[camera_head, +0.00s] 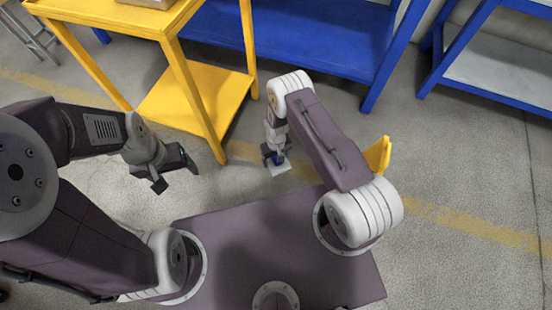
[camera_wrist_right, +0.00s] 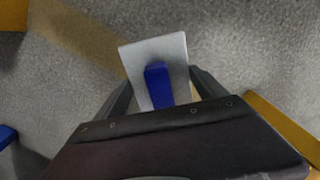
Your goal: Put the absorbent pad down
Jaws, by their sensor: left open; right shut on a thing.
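The absorbent pad (camera_wrist_right: 148,55) is a light grey, flat rectangle with a blue grip block (camera_wrist_right: 156,84) on top. In the right wrist view it lies between and beyond the fingers of my right gripper (camera_wrist_right: 160,92), which is shut on the blue block. In the head view the pad (camera_head: 281,170) shows as a small pale patch under my right gripper (camera_head: 275,158), low over the floor. I cannot tell whether the pad touches the floor. My left gripper (camera_head: 176,172) is open and empty, left of the pad.
A yellow cart (camera_head: 206,100) with a lower shelf stands behind, at the left. A blue workbench (camera_head: 300,37) stands at the back, and a blue-framed rack (camera_head: 500,60) at the back right. Concrete floor (camera_head: 450,160) with a faded yellow line (camera_head: 470,226) is clear at the right.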

